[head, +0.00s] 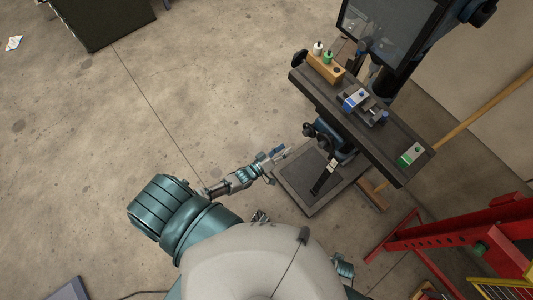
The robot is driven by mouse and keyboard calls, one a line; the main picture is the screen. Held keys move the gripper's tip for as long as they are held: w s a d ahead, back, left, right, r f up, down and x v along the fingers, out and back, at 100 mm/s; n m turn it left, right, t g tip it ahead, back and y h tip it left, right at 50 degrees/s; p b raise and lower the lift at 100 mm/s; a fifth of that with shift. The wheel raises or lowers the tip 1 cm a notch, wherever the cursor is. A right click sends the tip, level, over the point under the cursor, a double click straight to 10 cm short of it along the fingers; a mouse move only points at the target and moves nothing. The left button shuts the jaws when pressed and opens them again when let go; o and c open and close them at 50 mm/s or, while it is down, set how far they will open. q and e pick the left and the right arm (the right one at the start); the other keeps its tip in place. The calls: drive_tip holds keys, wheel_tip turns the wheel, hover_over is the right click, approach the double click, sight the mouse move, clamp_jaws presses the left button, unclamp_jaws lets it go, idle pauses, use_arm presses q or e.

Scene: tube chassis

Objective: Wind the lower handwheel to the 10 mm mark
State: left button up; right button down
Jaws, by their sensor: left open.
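The machine (345,108) stands tilted in the picture at the upper right. Dark round knobs or handwheels (309,130) stick out below the front edge of its table; I cannot tell for sure which is the lower handwheel. A small pale label (332,165) sits on the column below them; its marks are too small to read. My left gripper (281,154) is open and empty, left of these handwheels and apart from them. My right gripper is hidden; only a teal part of that arm shows beside my body.
The machine's long dark table (385,145) carries a wooden block with bottles (325,66), a blue vise (365,105) and a green-white box (410,154). A dark screen hangs above. A red frame (455,237) stands at the right.

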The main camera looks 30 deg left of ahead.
use_arm(q)
drive_tip(key=p+v, duration=0.2)
drive_tip(key=v, duration=0.6)
drive_tip(key=shift+s, duration=0.35)
use_arm(e)
drive_tip(key=s+f, duration=0.1)
drive_tip(key=f, duration=0.1)
drive_tip(key=s+f, duration=0.1)
drive_tip(key=f, duration=0.1)
drive_tip(key=shift+s+d, duration=0.2)
drive_tip(key=shift+s, duration=0.1)
use_arm(q)
drive_tip(key=shift+a, duration=0.15)
drive_tip(key=v, duration=1.2)
use_arm(e)
drive_tip(key=shift+s, duration=0.3)
